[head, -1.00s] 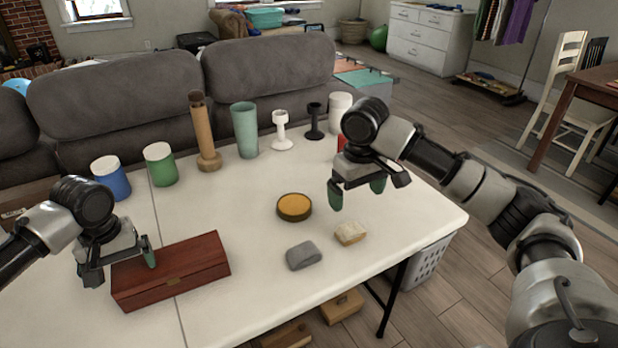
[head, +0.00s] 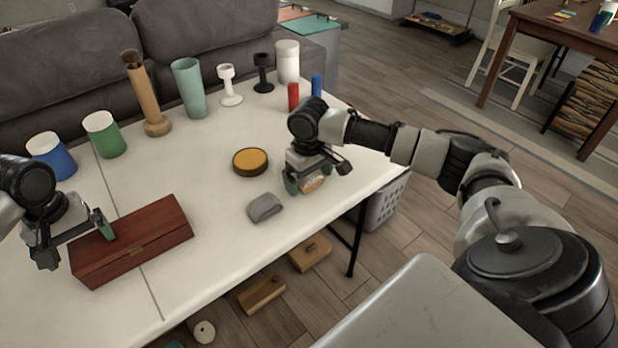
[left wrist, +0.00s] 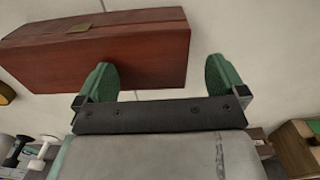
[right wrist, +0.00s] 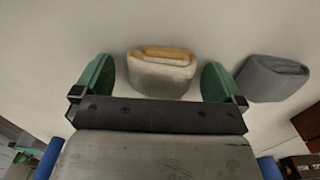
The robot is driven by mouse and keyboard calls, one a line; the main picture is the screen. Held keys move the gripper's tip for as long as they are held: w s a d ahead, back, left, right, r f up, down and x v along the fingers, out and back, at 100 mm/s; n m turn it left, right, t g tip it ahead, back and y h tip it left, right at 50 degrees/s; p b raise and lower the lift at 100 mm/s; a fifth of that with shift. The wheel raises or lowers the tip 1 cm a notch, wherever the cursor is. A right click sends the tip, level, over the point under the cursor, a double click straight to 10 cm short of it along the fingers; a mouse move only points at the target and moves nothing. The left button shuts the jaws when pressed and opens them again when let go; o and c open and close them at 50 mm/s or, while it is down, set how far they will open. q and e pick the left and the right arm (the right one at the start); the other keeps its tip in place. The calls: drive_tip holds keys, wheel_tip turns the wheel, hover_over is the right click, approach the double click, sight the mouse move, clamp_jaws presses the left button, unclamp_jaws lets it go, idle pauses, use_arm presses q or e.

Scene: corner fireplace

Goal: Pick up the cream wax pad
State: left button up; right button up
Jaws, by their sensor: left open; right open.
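The cream wax pad (right wrist: 162,74) lies on the white table between the open fingers of my right gripper (right wrist: 160,82) in the right wrist view. In the head view the pad (head: 312,184) shows partly under my right gripper (head: 317,180), near the table's right front edge. Whether the fingers touch it cannot be told. My left gripper (head: 75,245) is open and empty by the dark red wooden box (head: 130,238). In the left wrist view its fingers (left wrist: 162,80) are over or beside the box.
A grey folded pad (head: 265,207) lies left of the cream pad, with a round yellow tin (head: 250,161) behind. Red (head: 293,97) and blue (head: 317,86) cylinders stand behind my right gripper. Cups and holders line the table's back. Clear table lies between box and tin.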

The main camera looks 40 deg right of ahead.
drive_tip(key=c, duration=1)
wheel_tip(320, 180, up, 10)
